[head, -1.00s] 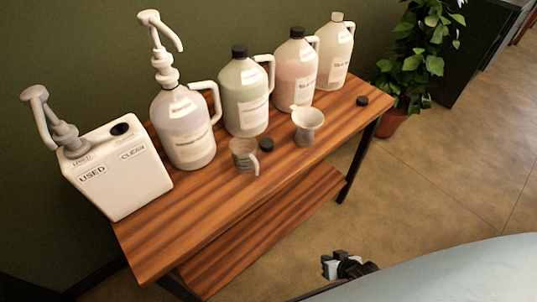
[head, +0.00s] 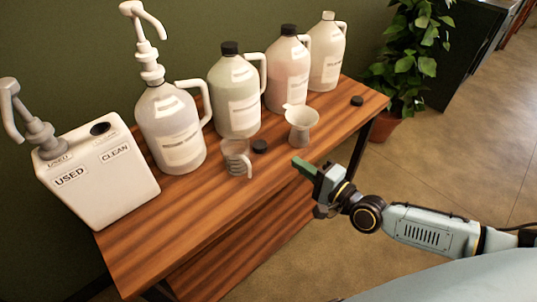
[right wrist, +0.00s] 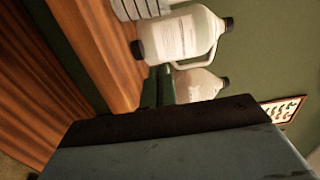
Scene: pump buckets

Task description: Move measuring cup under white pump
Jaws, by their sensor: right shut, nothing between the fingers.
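The clear measuring cup (head: 235,158) stands upright on the wooden table, its handle toward the right. The white pump (head: 146,45) sits on top of a clear jug (head: 170,128) behind and to the left of the cup; its spout points right, high above the table. My right gripper (head: 303,167) is shut and empty, over the table's front edge, to the right of the cup and apart from it. Its green fingers (right wrist: 159,86) also show in the right wrist view. My left gripper is not in view.
A white USED/CLEAN container (head: 100,185) with a grey pump (head: 32,125) stands at the left. Several capped jugs line the back. The table front (head: 190,205) is clear.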

